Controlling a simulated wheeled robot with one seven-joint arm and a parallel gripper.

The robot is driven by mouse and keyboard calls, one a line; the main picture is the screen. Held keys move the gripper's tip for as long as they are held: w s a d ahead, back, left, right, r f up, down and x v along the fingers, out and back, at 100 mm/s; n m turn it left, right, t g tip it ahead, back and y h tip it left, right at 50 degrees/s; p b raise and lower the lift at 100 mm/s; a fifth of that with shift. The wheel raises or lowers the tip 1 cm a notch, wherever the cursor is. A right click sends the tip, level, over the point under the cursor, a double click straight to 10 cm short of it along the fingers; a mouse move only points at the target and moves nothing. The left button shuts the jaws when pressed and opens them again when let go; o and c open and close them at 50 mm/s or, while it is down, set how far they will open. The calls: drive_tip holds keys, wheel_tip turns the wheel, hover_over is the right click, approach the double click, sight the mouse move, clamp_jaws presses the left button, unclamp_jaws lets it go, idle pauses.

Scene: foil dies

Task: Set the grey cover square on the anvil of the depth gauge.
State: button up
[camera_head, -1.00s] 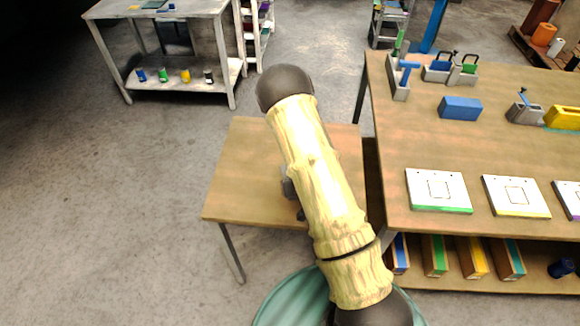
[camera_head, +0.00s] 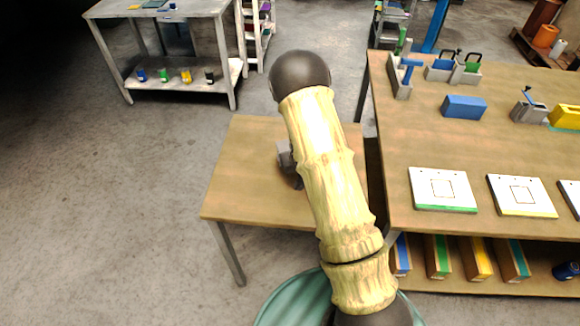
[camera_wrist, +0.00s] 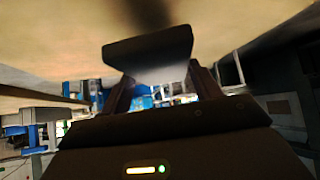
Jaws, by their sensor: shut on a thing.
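My gripper (camera_wrist: 160,84) is shut on a dark grey plate-like piece, which I take to be the grey cover (camera_wrist: 148,50); it sits tilted across the fingertips in the wrist view. In the head view my arm hides most of the gripper. Only a small grey part shows left of the arm above the small wooden table (camera_head: 240,185), and I cannot tell if it is gripper or cover. I cannot pick out the depth gauge or its anvil for sure.
The right bench (camera_head: 400,135) holds a blue block (camera_head: 464,107), a grey fixture with a blue lever (camera_head: 527,106) and white boards with square outlines (camera_head: 442,189). Boxes stand on its lower shelf. A grey workbench (camera_head: 165,12) stands back left. The floor at left is clear.

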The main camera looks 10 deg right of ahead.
drive_tip(key=shift+f, duration=1.3)
drive_tip(key=shift+f, duration=0.15)
drive_tip(key=shift+f+p, duration=0.6)
drive_tip(key=shift+f, duration=1.35)
drive_tip(key=shift+f, duration=0.2)
drive_tip(key=o, duration=1.1)
drive_tip(key=shift+r, duration=0.1)
